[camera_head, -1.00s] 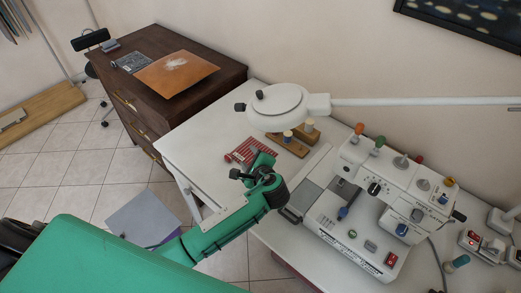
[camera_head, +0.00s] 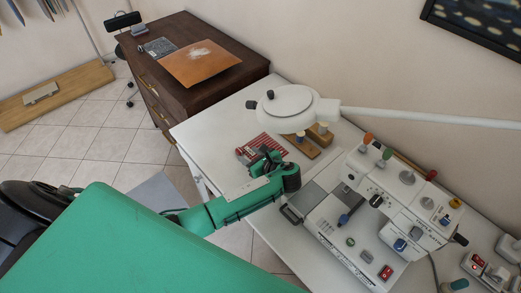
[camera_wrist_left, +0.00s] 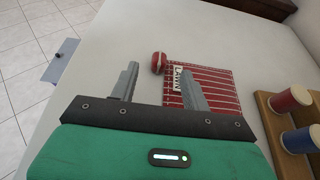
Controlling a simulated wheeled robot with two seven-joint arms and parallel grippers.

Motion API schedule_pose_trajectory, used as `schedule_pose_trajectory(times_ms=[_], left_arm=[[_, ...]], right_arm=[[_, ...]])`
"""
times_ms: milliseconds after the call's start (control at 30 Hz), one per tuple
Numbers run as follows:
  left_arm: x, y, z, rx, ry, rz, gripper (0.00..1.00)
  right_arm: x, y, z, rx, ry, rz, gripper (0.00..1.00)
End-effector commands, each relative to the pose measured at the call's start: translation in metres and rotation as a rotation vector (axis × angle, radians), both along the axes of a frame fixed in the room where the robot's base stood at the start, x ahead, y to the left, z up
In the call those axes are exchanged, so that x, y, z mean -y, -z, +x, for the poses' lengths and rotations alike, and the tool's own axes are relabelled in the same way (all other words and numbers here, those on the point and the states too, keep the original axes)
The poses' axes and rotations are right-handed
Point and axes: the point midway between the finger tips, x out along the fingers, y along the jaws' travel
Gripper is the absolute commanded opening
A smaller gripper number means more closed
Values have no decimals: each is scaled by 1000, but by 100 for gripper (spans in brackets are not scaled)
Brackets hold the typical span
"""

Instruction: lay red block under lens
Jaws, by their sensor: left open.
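A small red block (camera_wrist_left: 158,62) lies on the white table, just beyond the gap between my left fingers in the left wrist view. It also shows in the head view (camera_head: 240,151), left of the fingers. My left gripper (camera_wrist_left: 160,84) is open and empty, its fingers apart over the table; it also shows in the head view (camera_head: 262,157). The round white lens head (camera_head: 285,104) hangs on a long arm above the table, behind my gripper. My right gripper is not in view.
A red striped sheet (camera_wrist_left: 222,88) with a white label lies beside the block, partly behind my right-hand finger. A wooden stand (camera_wrist_left: 268,110) with thread spools is to its right. A sewing machine (camera_head: 400,200) fills the table's right side. The table's left end is clear.

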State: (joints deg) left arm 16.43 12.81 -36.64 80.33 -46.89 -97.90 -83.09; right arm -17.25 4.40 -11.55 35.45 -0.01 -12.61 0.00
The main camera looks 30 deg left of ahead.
Motion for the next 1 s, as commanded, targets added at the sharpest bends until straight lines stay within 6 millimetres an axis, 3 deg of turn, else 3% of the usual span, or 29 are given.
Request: schedule_pose_trajectory(times_ms=[333,667,900,1000], left_arm=[[-37,22,15,-1,-1,2,47],[-42,25,18,0,0,-1,47],[-42,25,18,0,0,-1,0],[-42,25,18,0,0,-1,0]], right_arm=[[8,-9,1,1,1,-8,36],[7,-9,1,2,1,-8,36],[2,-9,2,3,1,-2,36],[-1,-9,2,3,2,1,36]])
